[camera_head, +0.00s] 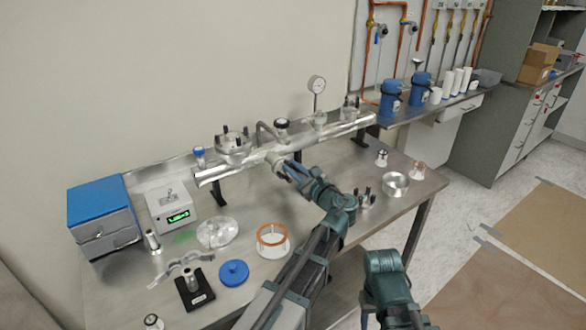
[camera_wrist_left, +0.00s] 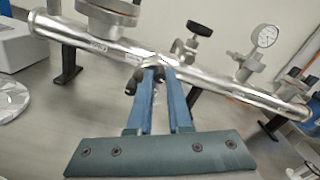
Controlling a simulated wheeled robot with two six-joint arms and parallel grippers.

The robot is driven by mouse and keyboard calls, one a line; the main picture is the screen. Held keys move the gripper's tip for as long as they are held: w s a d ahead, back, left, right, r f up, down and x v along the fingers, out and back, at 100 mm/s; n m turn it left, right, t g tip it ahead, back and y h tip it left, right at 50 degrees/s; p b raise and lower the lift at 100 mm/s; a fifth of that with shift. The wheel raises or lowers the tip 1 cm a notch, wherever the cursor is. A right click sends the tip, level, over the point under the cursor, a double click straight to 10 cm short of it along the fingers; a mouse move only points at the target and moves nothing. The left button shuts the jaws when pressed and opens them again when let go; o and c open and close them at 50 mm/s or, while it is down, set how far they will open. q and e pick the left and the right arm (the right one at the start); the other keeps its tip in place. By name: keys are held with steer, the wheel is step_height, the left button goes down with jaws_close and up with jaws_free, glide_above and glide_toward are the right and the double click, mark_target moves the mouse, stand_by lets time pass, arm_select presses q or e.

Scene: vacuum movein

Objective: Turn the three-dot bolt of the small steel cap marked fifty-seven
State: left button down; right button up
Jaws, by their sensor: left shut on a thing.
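My left gripper (camera_head: 290,172) reaches the front of the steel manifold (camera_head: 240,166) at mid-length. Its blue fingers are nearly together and shut on a bolt at the small steel cap (camera_wrist_left: 171,62); the fingers mostly hide this bolt. In the wrist view the fingertips (camera_wrist_left: 164,76) are at the cap, with a dark bolt end (camera_wrist_left: 132,82) just left of them and another dark knob (camera_wrist_left: 176,46) behind. The marking fifty-seven and the three dots are too small to read. My right arm shows at the lower right; its gripper is not seen.
A larger flange with upright bolts (camera_head: 232,143), a black-topped valve (camera_head: 282,124) and a gauge (camera_head: 317,86) rise from the manifold. A steel ring (camera_head: 395,184), copper ring (camera_head: 271,236) and blue lid (camera_head: 234,272) lie on the bench.

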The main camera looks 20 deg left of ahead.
stand_by(0.4)
arm_select(q)
steer(key=c, duration=0.8)
jaws_free()
steer(key=shift+c, duration=0.2)
steer(key=shift+s, duration=0.1)
